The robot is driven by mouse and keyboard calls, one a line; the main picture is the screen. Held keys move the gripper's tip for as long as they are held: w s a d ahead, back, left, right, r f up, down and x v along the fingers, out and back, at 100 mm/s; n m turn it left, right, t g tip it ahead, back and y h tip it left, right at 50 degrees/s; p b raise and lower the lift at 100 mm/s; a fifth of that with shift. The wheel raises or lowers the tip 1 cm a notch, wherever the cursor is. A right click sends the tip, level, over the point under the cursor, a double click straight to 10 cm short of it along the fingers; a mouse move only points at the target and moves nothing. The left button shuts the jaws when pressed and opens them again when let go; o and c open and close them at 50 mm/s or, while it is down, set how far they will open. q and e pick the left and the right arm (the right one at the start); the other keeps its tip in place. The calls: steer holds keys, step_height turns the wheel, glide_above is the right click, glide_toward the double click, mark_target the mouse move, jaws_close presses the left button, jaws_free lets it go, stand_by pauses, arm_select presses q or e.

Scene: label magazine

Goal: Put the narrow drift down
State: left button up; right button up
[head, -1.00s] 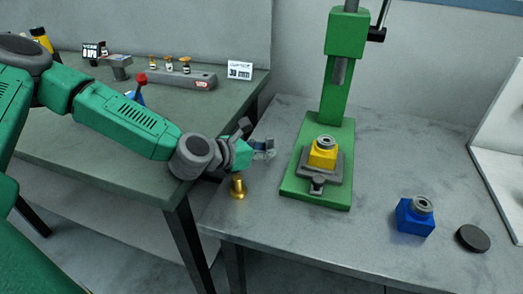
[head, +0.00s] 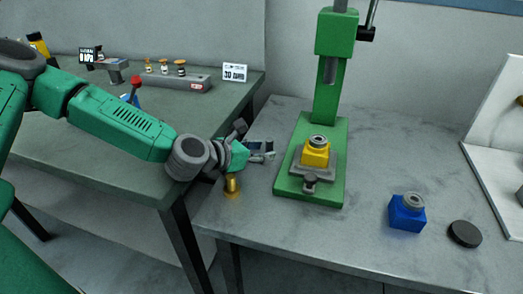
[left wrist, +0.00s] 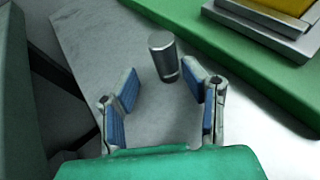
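A plain silver cylinder (left wrist: 163,57), which may be the narrow drift, stands on the grey table in the left wrist view, just beyond my fingertips. My left gripper (left wrist: 165,92) is open, with blue pads apart and nothing between them. In the head view the left gripper (head: 262,150) is low over the bench, left of the green press (head: 325,165); its fingers make the cylinder hard to make out there. A brass flanged piece (head: 232,187) stands on the bench just below the gripper's wrist. My right gripper is not in view.
A yellow block (head: 315,152) with a grey ring sits on the press plate. A blue block (head: 407,214) with a ring and a black disc (head: 464,233) are at the right. A grey rack (head: 170,80) stands on the left table. The bench's front middle is clear.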

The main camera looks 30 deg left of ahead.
arm_select(q)
steer(key=shift+s+a+f, duration=0.1)
steer(key=shift+s+f, duration=0.05)
steer(key=shift+f, duration=0.2)
steer(key=shift+r+p, duration=0.45)
steer(key=shift+p, duration=0.25)
steer(key=shift+a+r+p, duration=0.15)
steer(key=shift+r+p, duration=0.2)
steer(key=shift+p, duration=0.05)
steer(key=p+v, duration=0.2)
steer(key=v, duration=0.8)
steer(key=shift+a+r, duration=0.1)
steer(key=shift+r, duration=0.15)
steer(key=shift+s+a+r, duration=0.1)
steer(key=shift+s+r, duration=0.1)
steer(key=shift+s, duration=0.5)
